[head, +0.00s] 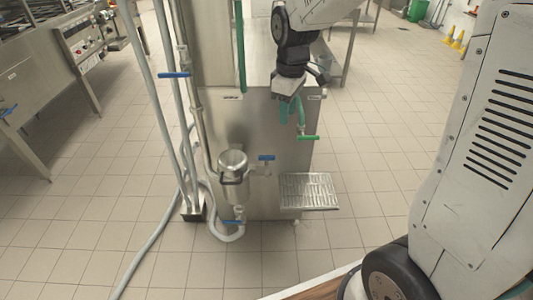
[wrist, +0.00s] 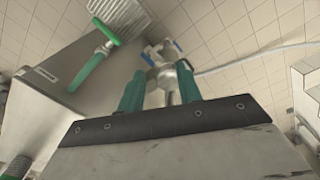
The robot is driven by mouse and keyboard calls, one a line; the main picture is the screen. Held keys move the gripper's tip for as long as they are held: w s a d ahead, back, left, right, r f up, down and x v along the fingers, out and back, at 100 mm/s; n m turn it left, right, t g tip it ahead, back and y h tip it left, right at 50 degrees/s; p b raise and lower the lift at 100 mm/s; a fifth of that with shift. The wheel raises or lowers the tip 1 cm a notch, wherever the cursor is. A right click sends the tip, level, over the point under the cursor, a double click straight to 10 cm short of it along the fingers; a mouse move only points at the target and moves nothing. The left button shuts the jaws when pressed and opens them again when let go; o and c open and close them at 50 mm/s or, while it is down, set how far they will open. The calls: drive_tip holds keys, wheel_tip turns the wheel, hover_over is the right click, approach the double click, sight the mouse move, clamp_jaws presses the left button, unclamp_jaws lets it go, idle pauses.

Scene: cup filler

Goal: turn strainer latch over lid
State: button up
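The strainer (head: 233,192) is a small steel pot on the pipework at the front left of the steel cabinet. Its round top (head: 233,160) faces up; a dark band or bracket (head: 231,178), possibly the latch, sits just below it. The frames are too small to tell the lid and latch apart for certain. My gripper (head: 284,113) hangs above and to the right of the strainer, well apart from it. In the wrist view its two green fingers (wrist: 160,88) are spread with nothing held between them. The strainer (wrist: 166,74) shows beyond them, partly hidden.
A blue-handled valve (head: 266,158) is right of the strainer, another (head: 233,222) below it. A green-handled tap (head: 308,137) is near my gripper, above a drip tray (head: 309,192). Grey pipes (head: 166,100) and a hose (head: 150,250) stand left. The floor in front is clear.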

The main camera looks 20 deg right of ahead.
sight(266, 156)
drive_tip(key=w+f+n, duration=0.1)
drive_tip(key=w+f, duration=0.3)
drive_tip(key=f, duration=0.4)
drive_tip(key=w+a+f+n, duration=0.1)
drive_tip(key=w+f, duration=0.3)
drive_tip(key=f, duration=0.4)
drive_tip(key=w+f+n, duration=0.3)
drive_tip(key=f, duration=0.5)
drive_tip(key=shift+w+a+g, duration=0.25)
drive_tip(key=shift+w+g, duration=0.05)
drive_tip(key=shift+w, duration=0.1)
drive_tip(key=shift+f, duration=0.75)
clamp_jaws()
